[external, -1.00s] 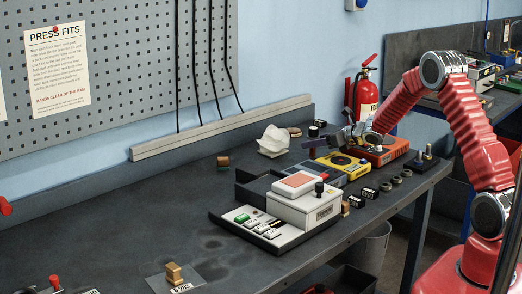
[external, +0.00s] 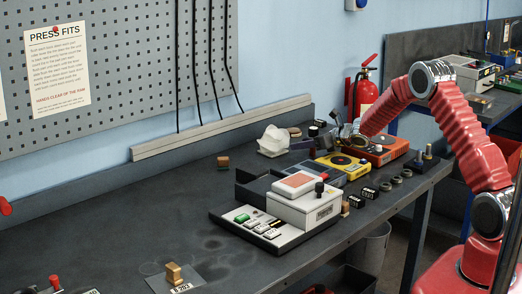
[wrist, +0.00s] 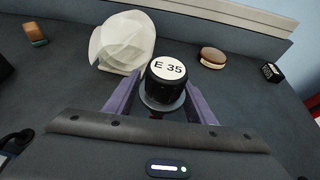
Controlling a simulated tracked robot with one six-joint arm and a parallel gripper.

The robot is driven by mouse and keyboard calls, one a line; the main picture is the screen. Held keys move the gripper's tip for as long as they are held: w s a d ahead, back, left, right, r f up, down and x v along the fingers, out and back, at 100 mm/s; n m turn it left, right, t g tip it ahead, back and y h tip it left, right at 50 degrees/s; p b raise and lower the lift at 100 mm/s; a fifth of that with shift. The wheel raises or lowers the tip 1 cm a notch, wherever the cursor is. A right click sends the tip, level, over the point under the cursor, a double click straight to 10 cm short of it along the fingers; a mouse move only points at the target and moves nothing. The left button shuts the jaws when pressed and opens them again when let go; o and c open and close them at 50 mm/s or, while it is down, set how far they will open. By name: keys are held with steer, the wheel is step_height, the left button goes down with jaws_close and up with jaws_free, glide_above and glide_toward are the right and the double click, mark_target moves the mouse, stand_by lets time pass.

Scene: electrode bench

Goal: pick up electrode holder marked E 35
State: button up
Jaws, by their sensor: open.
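The electrode holder marked E 35 (wrist: 167,72) is a black cylinder with a white round label on top and a grey flange at its base. In the wrist view it stands between the two purple fingers of my gripper (wrist: 162,95). The fingers are apart on either side of it; I cannot tell whether either touches it. In the external view my gripper (external: 328,138) is low over the far side of the bench, behind the yellow device. There I cannot make out the holder clearly.
A white crumpled-looking object (wrist: 122,42) stands close to the left finger. A round brown-topped piece (wrist: 212,57) and a small black block (wrist: 271,72) lie to the right. The yellow device (external: 343,163) and orange device (external: 379,150) are near my arm.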

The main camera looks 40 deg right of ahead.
steer(key=shift+c, duration=0.4)
jaws_close()
stand_by(0.4)
steer(key=shift+r, duration=0.1)
